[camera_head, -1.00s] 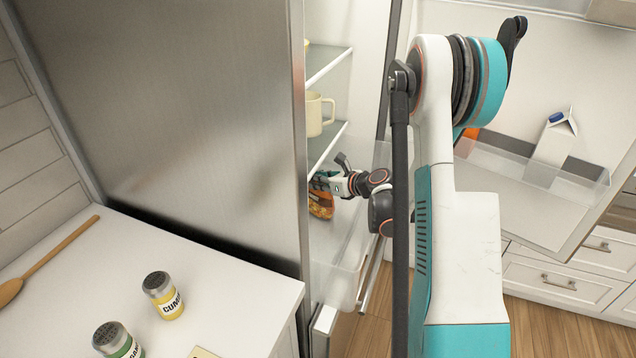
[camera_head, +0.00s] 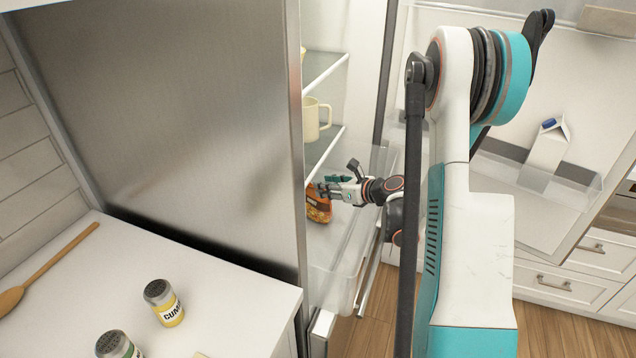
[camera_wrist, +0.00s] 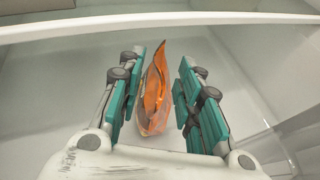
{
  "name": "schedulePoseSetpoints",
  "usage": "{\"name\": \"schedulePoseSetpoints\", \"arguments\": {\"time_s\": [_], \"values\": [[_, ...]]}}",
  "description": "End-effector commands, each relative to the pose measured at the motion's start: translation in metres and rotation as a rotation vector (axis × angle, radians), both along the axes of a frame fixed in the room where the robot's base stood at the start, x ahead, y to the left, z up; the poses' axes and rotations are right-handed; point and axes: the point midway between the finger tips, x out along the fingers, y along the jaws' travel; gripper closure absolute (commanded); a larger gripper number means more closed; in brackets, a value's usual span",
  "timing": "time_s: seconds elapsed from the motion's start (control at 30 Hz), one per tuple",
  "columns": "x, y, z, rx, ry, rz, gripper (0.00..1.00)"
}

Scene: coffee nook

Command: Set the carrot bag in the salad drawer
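The orange carrot bag (camera_head: 318,206) is in the clear salad drawer (camera_head: 333,285) at the bottom of the fridge. In the wrist view the bag (camera_wrist: 155,92) stands narrow and upright over the pale drawer floor, between my gripper's teal finger pads. The wrist view also shows my gripper (camera_wrist: 157,95) reaching down into the drawer (camera_wrist: 60,135). Part of the bag is hidden by the fridge's side and my fingers in the head view.
A glass shelf (camera_head: 322,150) with a cream mug (camera_head: 314,118) is above the drawer. The open fridge door at right holds a milk carton (camera_head: 547,146) in its bin.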

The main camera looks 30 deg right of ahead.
Motion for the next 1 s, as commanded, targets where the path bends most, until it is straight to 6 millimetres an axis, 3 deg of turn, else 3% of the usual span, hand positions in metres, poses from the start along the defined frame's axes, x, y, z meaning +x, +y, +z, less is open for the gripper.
{"name": "schedulePoseSetpoints", "arguments": {"time_s": [0.2, 0.4, 1.0], "values": [[-0.037, -0.012, 0.018, 0.001, 0.000, -0.003, 0.68], [-0.054, -0.017, 0.024, 0.001, 0.000, 0.000, 0.68], [-0.054, -0.014, 0.025, -0.067, 0.010, 0.027, 0.68]]}}
